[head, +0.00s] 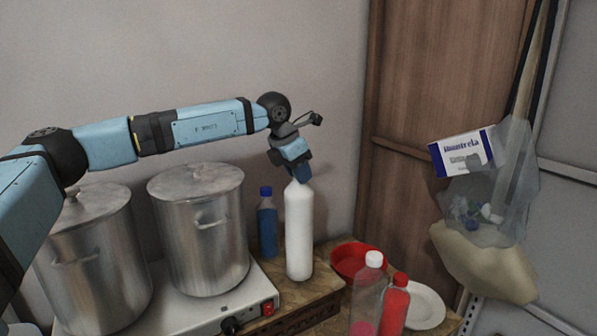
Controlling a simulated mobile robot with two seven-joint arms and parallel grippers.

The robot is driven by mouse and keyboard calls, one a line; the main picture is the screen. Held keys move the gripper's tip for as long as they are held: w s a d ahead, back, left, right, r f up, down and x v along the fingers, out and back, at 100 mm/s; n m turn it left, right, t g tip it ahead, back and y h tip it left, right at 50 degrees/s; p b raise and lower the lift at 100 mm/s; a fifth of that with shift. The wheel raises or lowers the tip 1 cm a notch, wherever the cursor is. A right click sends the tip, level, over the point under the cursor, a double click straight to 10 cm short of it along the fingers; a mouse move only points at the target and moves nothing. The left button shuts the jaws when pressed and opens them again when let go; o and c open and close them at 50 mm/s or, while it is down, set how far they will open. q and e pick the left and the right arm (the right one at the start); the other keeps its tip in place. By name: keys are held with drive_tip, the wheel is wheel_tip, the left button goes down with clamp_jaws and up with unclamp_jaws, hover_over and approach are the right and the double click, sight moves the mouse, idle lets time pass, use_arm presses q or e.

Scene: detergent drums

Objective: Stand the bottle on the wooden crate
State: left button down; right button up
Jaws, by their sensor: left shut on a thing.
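A plain white bottle (299,235) is upright in the middle of the head view. My left gripper (301,178) points down from above and is shut on the top of this bottle. The bottle's neck is hidden between the fingers. The wooden crate (318,309) is below, with dark lettering on its front. The bottle's base appears over the crate's top; I cannot tell whether it touches. My right gripper is not in view.
A blue bottle (267,226) stands just left and behind. Two steel pots (205,243) stand on a white hotplate (190,316) at left. A red bowl (357,260), white plate (427,307), clear bottle (366,300) and red bottle (394,306) are at right. Bags (486,262) hang far right.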

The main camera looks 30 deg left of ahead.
use_arm(q)
drive_tip(key=shift+f+b, duration=0.3)
drive_tip(key=c, duration=0.8)
unclamp_jaws()
drive_tip(key=shift+o, duration=0.5)
drive_tip(key=shift+s+f, duration=0.1)
drive_tip(key=shift+f, duration=0.05)
drive_tip(key=shift+r, duration=0.2)
drive_tip(key=b+v, duration=0.3)
drive_tip(key=v, duration=1)
drive_tip(key=shift+r, duration=0.4)
drive_tip(key=shift+s+f, duration=0.1)
drive_tip(key=shift+s, duration=0.05)
